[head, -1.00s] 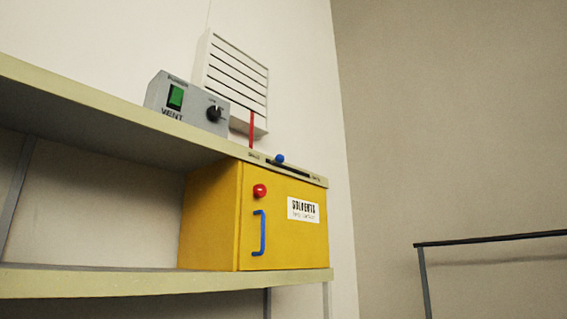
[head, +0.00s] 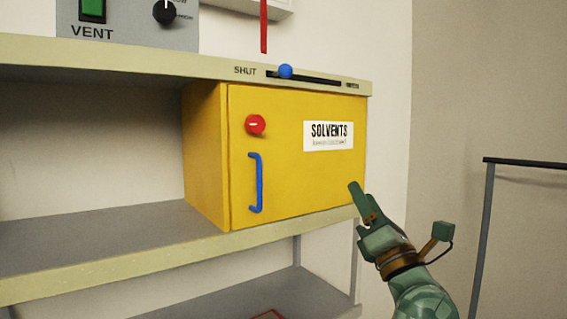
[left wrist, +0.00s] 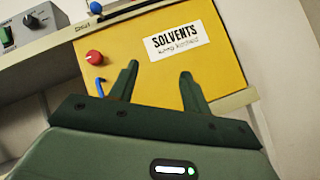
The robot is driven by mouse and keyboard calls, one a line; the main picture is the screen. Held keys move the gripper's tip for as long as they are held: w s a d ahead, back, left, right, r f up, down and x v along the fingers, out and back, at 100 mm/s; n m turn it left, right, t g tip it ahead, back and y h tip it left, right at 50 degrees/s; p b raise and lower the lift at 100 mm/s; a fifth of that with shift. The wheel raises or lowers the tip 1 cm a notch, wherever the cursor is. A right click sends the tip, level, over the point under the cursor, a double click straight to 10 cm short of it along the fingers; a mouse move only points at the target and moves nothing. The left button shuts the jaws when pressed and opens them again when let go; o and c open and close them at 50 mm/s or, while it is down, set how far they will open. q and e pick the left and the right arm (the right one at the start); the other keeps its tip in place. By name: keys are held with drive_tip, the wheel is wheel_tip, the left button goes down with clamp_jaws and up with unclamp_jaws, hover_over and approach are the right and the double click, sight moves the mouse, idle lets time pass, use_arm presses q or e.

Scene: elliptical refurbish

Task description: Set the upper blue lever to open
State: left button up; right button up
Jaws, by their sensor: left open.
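The upper blue lever (head: 285,71) is a round blue knob in a dark slot on the upper shelf's front edge. It sits near the slot's left end, beside the word SHUT; the right-hand label is too small to read. The knob also shows at the top left of the left wrist view (left wrist: 95,7). My green left gripper (head: 355,190) is at the cabinet's lower right corner, below and right of the knob and apart from it. In the left wrist view its two fingers (left wrist: 159,70) stand apart with nothing between them. My right gripper is not in view.
Below the slot is a yellow SOLVENTS cabinet (head: 290,185) with a red knob (head: 255,124) and a blue handle (head: 256,183). A grey VENT box (head: 130,28) and a hanging red strip (head: 264,28) are above. A dark rail (head: 525,163) stands at right.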

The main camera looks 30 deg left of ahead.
sight(289, 72)
use_arm(q)
drive_tip(key=s+a+r+n+g+p, duration=0.25)
drive_tip(key=s+r+n, duration=0.3)
drive_tip(key=r, duration=0.35)
drive_tip(key=s+a+r+n+g+p, duration=0.1)
drive_tip(key=s+r+n+g+p, duration=0.2)
drive_tip(key=r+n, duration=0.55)
drive_tip(key=shift+m, duration=0.9)
drive_tip(key=p+x, duration=0.1)
drive_tip(key=x, duration=0.4)
drive_tip(key=p+x, duration=0.2)
drive_tip(key=x, duration=0.3)
drive_tip(key=p+x, duration=0.1)
drive_tip(key=x, duration=0.3)
drive_tip(key=shift+a+r+p, duration=0.2)
drive_tip(key=shift+r+p, duration=0.1)
drive_tip(key=shift+r, duration=0.25)
drive_tip(key=shift+w+a+r, duration=0.1)
drive_tip(key=shift+w+a, duration=0.2)
drive_tip(key=shift+a, duration=0.1)
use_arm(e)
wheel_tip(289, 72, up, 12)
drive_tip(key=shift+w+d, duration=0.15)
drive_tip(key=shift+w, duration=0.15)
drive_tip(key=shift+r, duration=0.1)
use_arm(q)
clamp_jaws()
